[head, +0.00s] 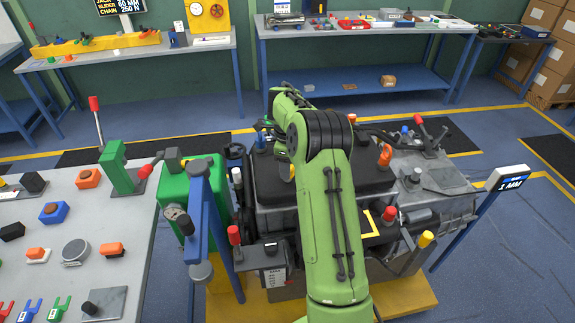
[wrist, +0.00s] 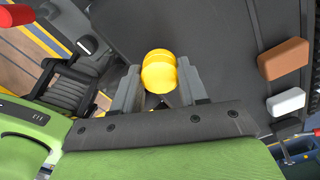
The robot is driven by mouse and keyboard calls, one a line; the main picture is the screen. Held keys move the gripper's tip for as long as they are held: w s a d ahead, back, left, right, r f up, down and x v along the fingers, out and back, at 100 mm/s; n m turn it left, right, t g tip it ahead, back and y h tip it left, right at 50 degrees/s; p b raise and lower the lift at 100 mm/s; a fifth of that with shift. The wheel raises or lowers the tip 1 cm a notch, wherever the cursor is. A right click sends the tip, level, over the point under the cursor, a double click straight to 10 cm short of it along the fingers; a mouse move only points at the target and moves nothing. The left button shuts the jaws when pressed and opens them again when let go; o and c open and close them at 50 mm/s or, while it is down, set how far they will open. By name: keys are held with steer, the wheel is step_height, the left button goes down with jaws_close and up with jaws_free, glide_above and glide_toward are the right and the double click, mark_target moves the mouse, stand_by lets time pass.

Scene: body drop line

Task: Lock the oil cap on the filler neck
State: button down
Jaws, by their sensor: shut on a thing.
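A yellow round cap (wrist: 160,72), which I take to be the oil cap, sits between the two grey fingers of my gripper (wrist: 158,88) in the wrist view. The fingers are shut on its sides, over the dark engine cover (wrist: 215,40). In the head view a small yellow part of the cap (head: 292,172) shows at the left of my green arm, above the engine block (head: 370,195). My arm hides most of the gripper there. The filler neck is hidden, so I cannot tell whether the cap touches it.
A red-topped lever (head: 234,236) and a blue post (head: 215,215) stand left of the engine. An orange knob (head: 385,155) and a red knob (head: 390,214) stand right of my arm. A grey table (head: 130,215) with loose parts is at left.

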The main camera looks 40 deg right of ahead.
steer(key=shift+f+b, duration=0.3)
steer(key=shift+f, duration=0.2)
steer(key=shift+f+b, duration=0.3)
steer(key=shift+f, duration=0.05)
steer(key=c, duration=0.8)
jaws_free()
steer(key=shift+c, duration=0.2)
steer(key=shift+r, duration=0.1)
